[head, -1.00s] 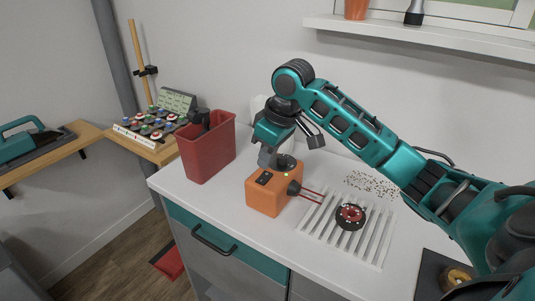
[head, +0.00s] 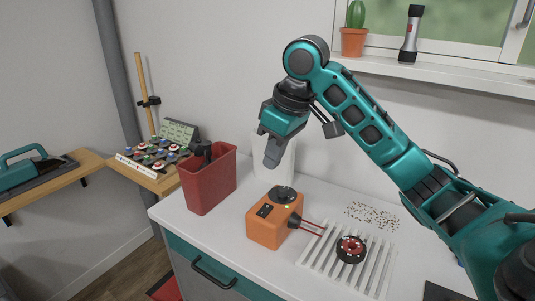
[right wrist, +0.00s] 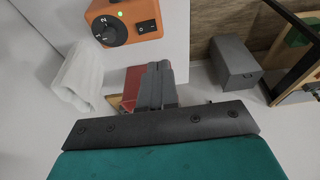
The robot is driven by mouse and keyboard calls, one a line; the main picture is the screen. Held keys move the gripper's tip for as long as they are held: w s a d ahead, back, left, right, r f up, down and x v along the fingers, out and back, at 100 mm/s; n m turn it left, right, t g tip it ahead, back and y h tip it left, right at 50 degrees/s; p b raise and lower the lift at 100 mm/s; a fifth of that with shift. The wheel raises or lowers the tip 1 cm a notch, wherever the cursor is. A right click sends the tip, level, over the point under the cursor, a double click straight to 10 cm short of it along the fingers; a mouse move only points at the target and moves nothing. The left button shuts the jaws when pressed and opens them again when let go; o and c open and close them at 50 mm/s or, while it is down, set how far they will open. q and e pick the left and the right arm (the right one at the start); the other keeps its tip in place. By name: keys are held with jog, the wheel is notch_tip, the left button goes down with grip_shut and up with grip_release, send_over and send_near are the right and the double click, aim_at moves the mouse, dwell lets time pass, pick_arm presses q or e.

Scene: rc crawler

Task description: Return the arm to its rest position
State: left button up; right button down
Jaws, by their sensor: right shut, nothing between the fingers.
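My right arm (head: 375,130) comes in from the right in the head view, raised over the counter. Its gripper (head: 272,158) is shut and empty, pointing down, above and apart from the orange box. In the right wrist view the closed fingers (right wrist: 157,84) show at the middle. The orange box (head: 268,232) has a dark round knob on top, a switch and a red-wired plug on its side. The box also shows at the top left of the right wrist view (right wrist: 147,22), with a green light lit by the knob. My left gripper is not in view.
A red bin (head: 208,182) stands left of the box. A slatted rack (head: 322,262) with a black-and-red wheel (head: 350,249) lies to the right, near scattered small bits (head: 372,215). A white roll (head: 287,158) stands behind the gripper. A windowsill holds a cactus (head: 355,30) and a flashlight (head: 411,34).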

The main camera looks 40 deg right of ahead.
jog(key=shift+f, duration=0.1)
jog(key=s+a+f, duration=0.4)
jog(key=a+f, duration=0.1)
jog(key=f, duration=0.4)
jog(key=s+a+f, duration=0.3)
jog(key=a+f, duration=0.2)
jog(key=f, duration=0.5)
jog(key=s+f+m+h, duration=0.1)
jog(key=s+f, duration=0.3)
jog(key=s, duration=0.4)
jog(key=s+f+m, duration=0.2)
jog(key=s+f, duration=0.1)
jog(key=s, duration=0.4)
jog(key=w+a+f+t, duration=0.1)
jog(key=w+f+t, duration=0.2)
jog(key=f+t, duration=0.1)
jog(key=w+a+f+n+t+y, duration=0.1)
jog(key=w+a+f+t, duration=0.1)
jog(key=w+f+t, duration=0.1)
jog(key=shift+w+a+f+t+y, duration=0.3)
jog(key=shift+w+f+t, duration=0.1)
jog(key=shift+w+f, duration=0.25)
jog(key=shift+s, duration=0.1)
